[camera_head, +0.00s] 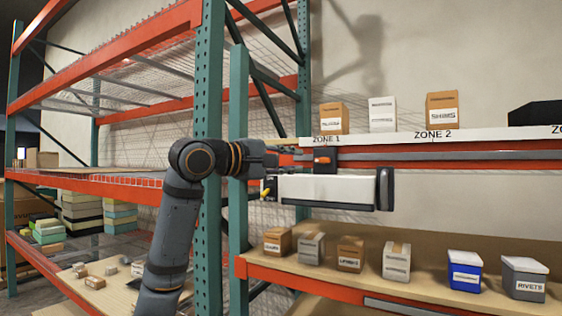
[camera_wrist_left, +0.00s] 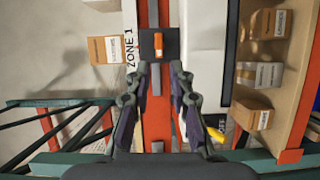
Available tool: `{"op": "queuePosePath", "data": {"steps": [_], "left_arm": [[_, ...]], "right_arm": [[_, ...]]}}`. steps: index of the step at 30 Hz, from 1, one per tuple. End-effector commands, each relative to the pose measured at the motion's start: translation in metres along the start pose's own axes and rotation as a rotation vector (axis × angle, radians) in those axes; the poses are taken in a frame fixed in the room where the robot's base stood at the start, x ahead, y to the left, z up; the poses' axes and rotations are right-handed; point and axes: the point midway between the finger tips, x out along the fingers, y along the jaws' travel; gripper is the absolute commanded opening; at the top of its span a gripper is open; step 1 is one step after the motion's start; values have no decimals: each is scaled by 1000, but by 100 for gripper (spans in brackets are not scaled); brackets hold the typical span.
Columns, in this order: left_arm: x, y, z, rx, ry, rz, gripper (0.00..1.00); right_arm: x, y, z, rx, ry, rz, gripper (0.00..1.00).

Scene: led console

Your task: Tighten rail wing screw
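A black bracket block (camera_head: 325,167) sits on the grey strip of the upper orange rail. A small orange piece on it (camera_head: 323,159), which looks like the wing screw, also shows upright at the top of the left wrist view (camera_wrist_left: 158,43). My left gripper (camera_head: 275,158) is left of the block in the head view. In the left wrist view my left gripper (camera_wrist_left: 159,72) has its fingers apart with nothing between them but the rail behind. The orange piece is just beyond the fingertips, apart from them. My right gripper is in neither view.
A white console box (camera_head: 325,188) with a dark end cap (camera_head: 384,189) hangs below the rail. A yellow lever (camera_head: 265,194) juts from its left end. Cartons stand on the ZONE shelf (camera_head: 385,138) above, bins on the wooden shelf below. A green upright (camera_head: 238,140) stands beside my left arm.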

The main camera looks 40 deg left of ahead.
Motion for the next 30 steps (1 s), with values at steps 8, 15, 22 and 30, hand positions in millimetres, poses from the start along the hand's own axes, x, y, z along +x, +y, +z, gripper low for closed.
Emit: {"op": "queuePosePath", "data": {"steps": [8,15,22,30], "left_arm": [[-33,-1,-1,1,3,-3,22],[-39,-1,0,-1,-1,-2,22],[-38,0,0,-1,-1,-2,22],[-38,0,0,-1,-1,-1,22]], "right_arm": [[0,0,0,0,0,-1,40],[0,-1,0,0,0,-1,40],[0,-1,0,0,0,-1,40],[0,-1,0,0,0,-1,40]]}}
